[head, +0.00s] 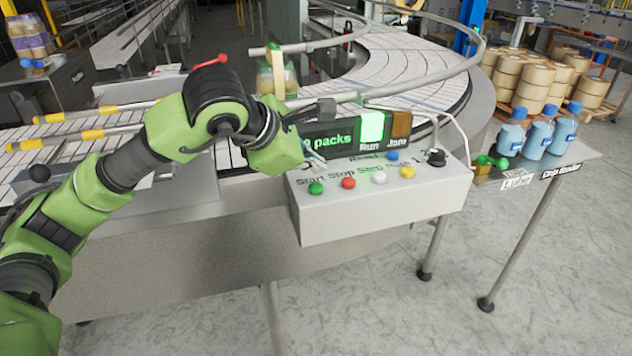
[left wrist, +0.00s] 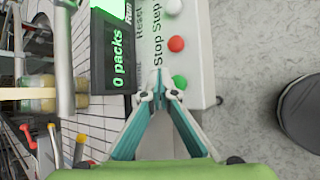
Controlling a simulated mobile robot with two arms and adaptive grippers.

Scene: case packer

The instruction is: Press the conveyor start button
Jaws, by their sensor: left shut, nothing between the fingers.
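The control box (head: 380,212) is a pale console beside the conveyor. My left gripper (head: 315,160) is shut and empty, above the box's left end, behind the green button in the head view. In the left wrist view its fingertips (left wrist: 160,90) appear just beside the green button (left wrist: 180,82); whether they touch the box I cannot tell. My right gripper is not in view.
A display (head: 335,141) reading "0 packs" stands behind the buttons, with a bright green Run lamp (head: 372,127) and a dull brown Jam lamp (head: 401,125). A curved conveyor (head: 400,60) runs behind. Blue-capped bottles (head: 537,137) stand on a side shelf at right.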

